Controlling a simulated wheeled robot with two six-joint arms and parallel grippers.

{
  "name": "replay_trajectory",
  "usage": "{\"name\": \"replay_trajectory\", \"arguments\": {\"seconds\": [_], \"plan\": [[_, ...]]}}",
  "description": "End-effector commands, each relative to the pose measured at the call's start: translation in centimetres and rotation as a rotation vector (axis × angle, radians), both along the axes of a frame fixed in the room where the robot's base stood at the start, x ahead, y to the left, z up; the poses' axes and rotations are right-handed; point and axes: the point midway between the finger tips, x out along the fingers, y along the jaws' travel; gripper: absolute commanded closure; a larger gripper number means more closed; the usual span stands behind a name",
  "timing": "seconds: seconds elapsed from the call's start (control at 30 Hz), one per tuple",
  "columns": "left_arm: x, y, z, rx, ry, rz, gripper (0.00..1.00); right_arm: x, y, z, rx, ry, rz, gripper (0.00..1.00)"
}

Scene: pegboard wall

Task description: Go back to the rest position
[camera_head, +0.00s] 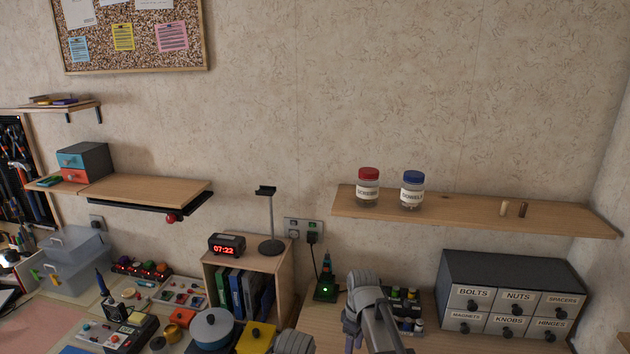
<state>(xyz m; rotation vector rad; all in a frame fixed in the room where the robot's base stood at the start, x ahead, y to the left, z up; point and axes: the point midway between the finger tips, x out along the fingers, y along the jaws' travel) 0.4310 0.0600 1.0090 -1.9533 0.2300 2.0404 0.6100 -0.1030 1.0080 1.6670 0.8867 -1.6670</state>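A grey joint and links of one of my arms rise at the bottom centre, in front of the lower right bench. A small rounded grey part, likely of my other arm, shows at the bottom edge to its left. I see no fingertips of either gripper, so whether they hold anything is hidden. The jar with the red lid (368,188) and the jar with the blue lid (412,190) stand upright on the right wall shelf (462,212), apart from my arms.
A clock (227,244) and a headphone stand (268,222) top the binder cubby (286,275).

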Motion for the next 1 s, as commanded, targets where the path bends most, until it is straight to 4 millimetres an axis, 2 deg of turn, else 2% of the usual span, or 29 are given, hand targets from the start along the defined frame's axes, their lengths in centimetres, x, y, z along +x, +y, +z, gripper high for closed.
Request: {"name": "replay_trajectory", "arguments": {"seconds": [0.03,0.2,0.3,0.4,0.57,1.0], "plan": [[0.0,0.0,-0.2,0.0,0.0,0.0,0.41,-3.0,0.9,-0.2,-0.016,0.005,-0.052,0.47],[0.0,0.0,-0.6,0.0,0.0,0.0,0.41,-10.9,3.2,-0.6,-0.084,0.011,-0.304,0.47],[0.0,0.0,-0.7,0.0,0.0,0.0,0.41,-14.4,3.8,-0.7,-0.117,0.002,-0.437,0.47],[0.0,0.0,-0.8,0.0,0.0,0.0,0.41,-16.7,4.1,-0.7,-0.137,-0.007,-0.531,0.47],[0.0,0.0,-0.8,0.0,0.0,0.0,0.41,-18.0,4.2,-0.7,-0.154,-0.015,-0.601,0.47],[0.0,0.0,-0.8,0.0,0.0,0.0,0.41,-17.9,4.3,-0.7,-0.154,-0.016,-0.609,0.47]]}}
